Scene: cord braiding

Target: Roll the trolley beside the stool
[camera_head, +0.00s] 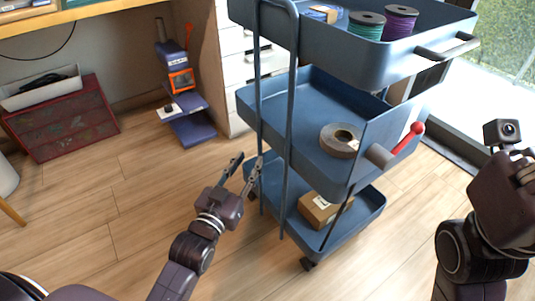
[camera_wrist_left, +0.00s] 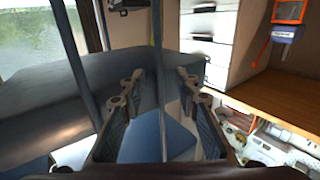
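My left gripper (camera_head: 248,160) is open beside these uprights, at about middle-to-lower tray height. In the left wrist view a thin upright (camera_wrist_left: 158,60) shows between the open fingers of the left gripper (camera_wrist_left: 160,80); I see no closed grip on it. A white rounded piece with a wooden leg (camera_head: 11,212) is cut off at the left edge, perhaps the stool. My right gripper (camera_head: 522,165) is at the right edge, its fingers unclear.
The trolley carries spools (camera_head: 367,24), a tape roll (camera_head: 340,140) and a cardboard box (camera_head: 321,209). A red chest (camera_head: 62,118) and a blue-orange device (camera_head: 180,82) stand on the floor at left. Wooden floor (camera_head: 110,235) is clear in front.

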